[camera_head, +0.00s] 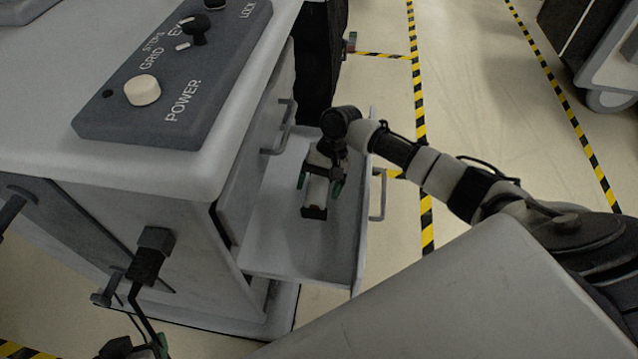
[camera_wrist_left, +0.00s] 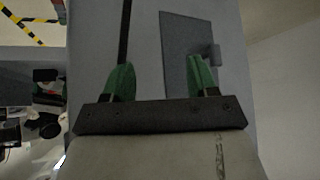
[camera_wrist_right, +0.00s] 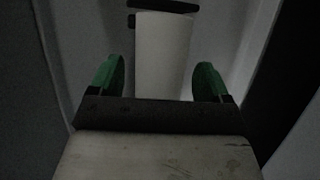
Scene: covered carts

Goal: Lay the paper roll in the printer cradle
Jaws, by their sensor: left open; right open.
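The white paper roll (camera_head: 316,190) lies in the dark cradle (camera_head: 314,212) inside an open drawer. In the right wrist view the roll (camera_wrist_right: 163,55) runs away from me, with a dark cradle end (camera_wrist_right: 133,20) by its far end. My right gripper (camera_head: 320,185) is open above the roll, with a green finger on each side of it and visible gaps between. Whether the roll is fully seated is hidden. My left gripper (camera_wrist_left: 160,82) is open and empty before a grey surface; in the head view it shows only partly at the bottom left edge.
The drawer (camera_head: 275,250) sticks out from the grey cart (camera_head: 180,215), with a handle (camera_head: 377,195) on its front. A control panel (camera_head: 190,80) with knobs stands on the cart's top. Open floor with yellow-black tape (camera_head: 420,110) lies to the right.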

